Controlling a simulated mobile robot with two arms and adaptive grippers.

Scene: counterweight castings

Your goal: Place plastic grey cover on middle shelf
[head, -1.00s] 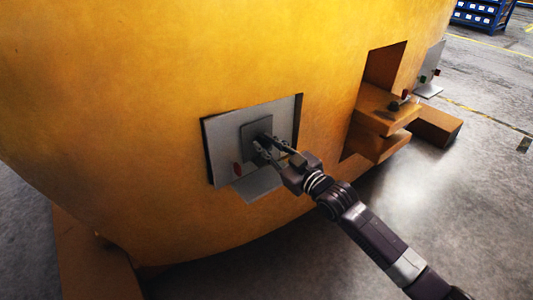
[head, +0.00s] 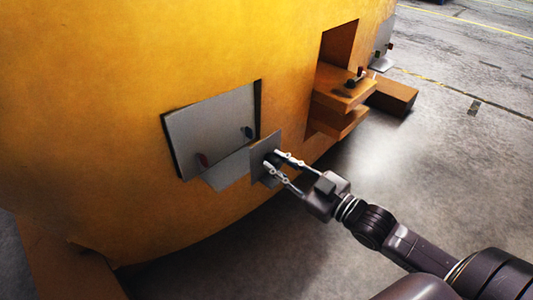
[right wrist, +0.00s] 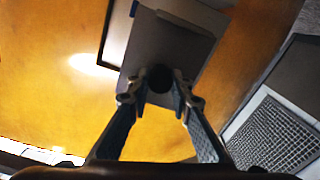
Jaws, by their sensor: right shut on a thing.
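The grey cover (head: 262,148) is a flat square plate with a dark knob. My right gripper (head: 272,163) is shut on the knob and holds the cover off the yellow casting, at the right of the grey panel. In the right wrist view, the cover (right wrist: 165,45) is ahead of the fingers, with its dark knob (right wrist: 160,78) between the fingertips of the right gripper (right wrist: 158,92). Orange shelves (head: 340,92) jut from an opening in the casting, right of the cover. I cannot tell which is the middle shelf. My left gripper is out of view.
The grey panel (head: 210,125) in the yellow casting (head: 110,70) carries a red and a dark knob, with a grey ledge (head: 226,172) below. Small items stand on the upper orange shelf. An orange block (head: 393,96) sits to its right. Open floor lies right.

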